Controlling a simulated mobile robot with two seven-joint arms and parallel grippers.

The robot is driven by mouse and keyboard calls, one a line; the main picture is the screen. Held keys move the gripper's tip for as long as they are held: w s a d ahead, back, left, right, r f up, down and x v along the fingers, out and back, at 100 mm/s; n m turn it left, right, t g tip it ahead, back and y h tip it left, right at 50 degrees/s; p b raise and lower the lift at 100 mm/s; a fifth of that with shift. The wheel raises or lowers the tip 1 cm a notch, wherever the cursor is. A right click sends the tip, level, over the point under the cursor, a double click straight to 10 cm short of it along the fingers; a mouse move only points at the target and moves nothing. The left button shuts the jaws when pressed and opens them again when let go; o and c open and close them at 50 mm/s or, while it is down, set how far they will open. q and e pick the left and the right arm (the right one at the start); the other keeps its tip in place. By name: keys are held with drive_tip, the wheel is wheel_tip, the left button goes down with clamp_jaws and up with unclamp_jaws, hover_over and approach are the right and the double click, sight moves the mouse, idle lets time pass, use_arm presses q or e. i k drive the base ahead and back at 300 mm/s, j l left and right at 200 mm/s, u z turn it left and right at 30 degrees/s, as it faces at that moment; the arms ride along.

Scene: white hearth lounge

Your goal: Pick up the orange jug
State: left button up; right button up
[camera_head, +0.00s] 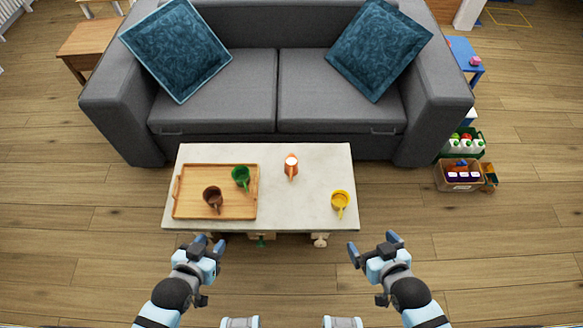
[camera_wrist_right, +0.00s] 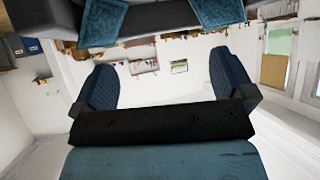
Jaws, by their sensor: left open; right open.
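The orange jug (camera_head: 291,168) stands upright near the back middle of the white table (camera_head: 300,215) in the head view. It has a white or pale top, and its handle side faces me. My left gripper (camera_head: 208,246) is open and empty in front of the table's front left edge. My right gripper (camera_head: 374,250) is open and empty in front of the table's front right corner. Its two dark blue fingers show apart in the right wrist view (camera_wrist_right: 160,85), with nothing between them. The jug is not visible in the wrist view.
A wooden tray (camera_head: 190,178) on the table's left holds a green jug (camera_head: 241,177) and a brown jug (camera_head: 212,197). A yellow jug (camera_head: 341,200) stands at the table's right. A grey sofa (camera_head: 275,80) is behind the table. The table's front middle is clear.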

sight(291, 170)
drive_tip(key=i+l, duration=0.15)
drive_tip(key=l, duration=0.25)
drive_tip(key=i+l, duration=0.15)
drive_tip(key=l, duration=0.25)
drive_tip(key=u, duration=0.4)
drive_tip(key=l+u, duration=0.15)
drive_tip(key=u, duration=0.25)
drive_tip(key=l+u, duration=0.1)
drive_tip(key=u, duration=0.35)
drive_tip(key=l+u, duration=0.1)
drive_tip(key=u, duration=0.3)
drive_tip(key=i+l, duration=0.05)
